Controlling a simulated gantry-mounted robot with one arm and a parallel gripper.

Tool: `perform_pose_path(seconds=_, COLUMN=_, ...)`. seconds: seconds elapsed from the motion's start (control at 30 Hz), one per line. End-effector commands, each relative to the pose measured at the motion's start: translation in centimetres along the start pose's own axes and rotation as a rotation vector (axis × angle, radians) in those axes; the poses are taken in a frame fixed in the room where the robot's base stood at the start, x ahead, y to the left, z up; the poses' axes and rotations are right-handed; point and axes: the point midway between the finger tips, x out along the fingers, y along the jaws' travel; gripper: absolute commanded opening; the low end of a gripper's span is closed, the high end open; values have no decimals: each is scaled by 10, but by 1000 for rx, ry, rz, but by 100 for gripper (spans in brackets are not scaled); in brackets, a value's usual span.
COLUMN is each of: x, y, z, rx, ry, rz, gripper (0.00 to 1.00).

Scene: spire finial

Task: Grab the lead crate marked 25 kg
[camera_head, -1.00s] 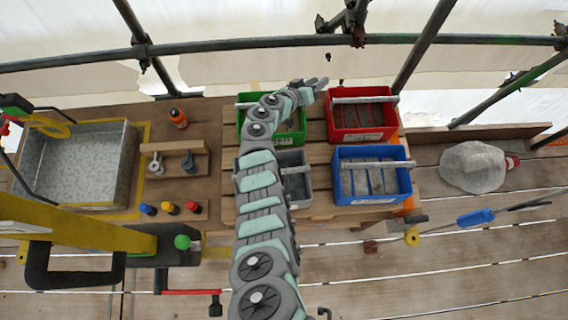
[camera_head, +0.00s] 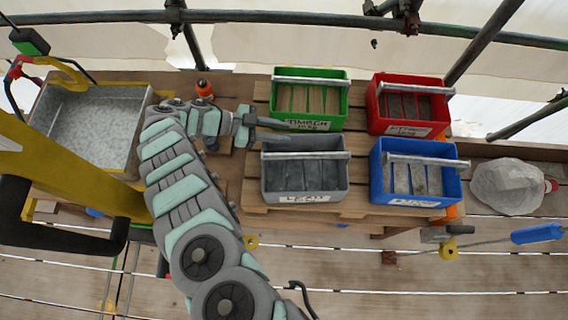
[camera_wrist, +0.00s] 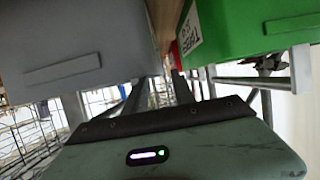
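The grey crate (camera_head: 304,182) stands on the wooden pallet, with a front label that seems to read LEAD; the weight marking is too small to read. My gripper (camera_head: 285,129) is open and empty, just behind and left of that bar, between the grey crate and the green crate (camera_head: 309,100). In the wrist view the fingers (camera_wrist: 158,95) point away with a gap between them. There the grey crate (camera_wrist: 60,50) fills the left and the green crate (camera_wrist: 245,25) the upper right.
A red crate (camera_head: 409,104) and a blue crate (camera_head: 417,171) stand to the right on the same pallet. A metal basin (camera_head: 95,125) and an orange bottle (camera_head: 204,89) are at left. A plastic-wrapped bundle (camera_head: 507,187) lies far right. Scaffold tubes cross behind.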

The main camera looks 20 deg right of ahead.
Motion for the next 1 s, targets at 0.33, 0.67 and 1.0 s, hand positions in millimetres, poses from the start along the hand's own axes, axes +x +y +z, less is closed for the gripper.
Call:
perform_pose_path(seconds=0.33, x=33, y=3, z=2, rx=7, ry=-12, rz=10, gripper=31)
perform_pose_path(seconds=0.67, x=49, y=2, z=4, rx=6, ry=-13, rz=5, gripper=31)
perform_pose_path(seconds=1.0, x=49, y=2, z=4, rx=6, ry=-13, rz=5, gripper=8)
